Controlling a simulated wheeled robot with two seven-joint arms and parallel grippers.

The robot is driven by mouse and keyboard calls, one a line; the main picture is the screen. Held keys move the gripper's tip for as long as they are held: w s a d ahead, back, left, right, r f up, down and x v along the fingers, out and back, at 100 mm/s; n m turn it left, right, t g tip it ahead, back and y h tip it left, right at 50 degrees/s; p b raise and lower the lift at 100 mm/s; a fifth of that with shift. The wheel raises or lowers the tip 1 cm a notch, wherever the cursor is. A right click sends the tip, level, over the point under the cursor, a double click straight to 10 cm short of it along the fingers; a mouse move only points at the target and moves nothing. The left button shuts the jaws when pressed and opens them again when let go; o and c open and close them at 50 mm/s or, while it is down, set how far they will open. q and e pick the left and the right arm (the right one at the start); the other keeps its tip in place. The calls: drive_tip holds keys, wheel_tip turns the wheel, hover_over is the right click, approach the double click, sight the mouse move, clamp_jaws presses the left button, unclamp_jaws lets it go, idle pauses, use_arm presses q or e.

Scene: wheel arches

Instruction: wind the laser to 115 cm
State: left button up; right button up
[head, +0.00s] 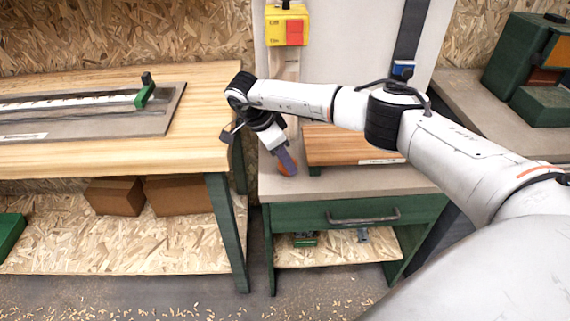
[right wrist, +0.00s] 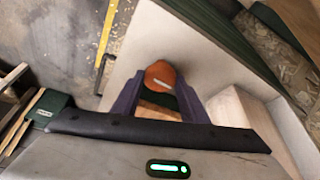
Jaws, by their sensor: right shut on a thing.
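An orange knob (head: 289,169) stands at the left edge of the grey bench top, partly covered by my right gripper (head: 286,160). In the right wrist view the knob (right wrist: 160,75) shows between the two purple fingers of that gripper (right wrist: 160,88), which is shut on it. A small blue block (head: 403,69) sits on a dark upright strip behind my right arm. I cannot tell whether it is the laser, and no reading is legible. My left gripper is out of view.
A wooden board (head: 340,146) lies on the bench just right of the knob. A yellow switch box with a red button (head: 294,32) is on the panel behind. On the left, a wooden table (head: 100,157) bears a ruler with a green slider (head: 146,95).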

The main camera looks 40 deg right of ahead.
drive_tip(key=shift+w+f+m+g+b, duration=0.2)
drive_tip(key=shift+m+g+b, duration=0.1)
drive_tip(key=shift+m+b, duration=0.5)
drive_tip(key=m+b, duration=0.1)
drive_tip(key=m, duration=0.1)
drive_tip(key=shift+r+m+g+y+b, duration=0.1)
drive_tip(key=shift+m+g+y+b, duration=0.3)
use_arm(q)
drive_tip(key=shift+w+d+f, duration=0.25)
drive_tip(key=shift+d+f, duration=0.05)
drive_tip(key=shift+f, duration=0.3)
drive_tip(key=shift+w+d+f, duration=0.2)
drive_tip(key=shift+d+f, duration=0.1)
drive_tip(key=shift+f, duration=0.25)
use_arm(e)
drive_tip(key=shift+m, duration=0.3)
use_arm(q)
drive_tip(key=shift+b, duration=0.4)
use_arm(e)
drive_tip(key=shift+r, duration=0.1)
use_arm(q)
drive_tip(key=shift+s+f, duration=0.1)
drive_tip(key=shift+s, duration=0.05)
use_arm(e)
drive_tip(key=o, duration=0.8)
drive_tip(key=shift+r, duration=0.1)
